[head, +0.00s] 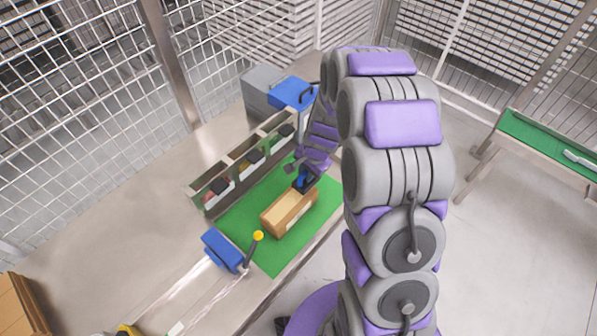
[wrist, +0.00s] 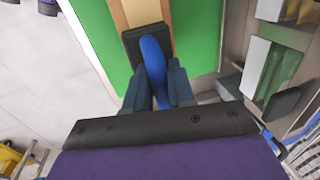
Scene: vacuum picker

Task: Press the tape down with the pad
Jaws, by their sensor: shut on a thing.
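My gripper (wrist: 157,88) is shut on the blue handle of a dark flat pad (wrist: 133,43). In the head view the pad (head: 303,182) is at the far end of a brown cardboard box (head: 280,214), at the height of its top. In the wrist view a pale strip, which looks like the tape (wrist: 141,12), runs along the middle of the box top up to the pad. The pad covers part of the strip. I cannot tell whether the pad touches it or hovers just above. A pale label shows on the box's side.
The box stands on a green mat (head: 237,222) on the bench. Bins (head: 217,190) with small items line the mat's left side. A blue device (head: 222,250) and a yellow-knobbed lever (head: 257,238) stand near the front. A blue-topped grey container (head: 293,92) is behind.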

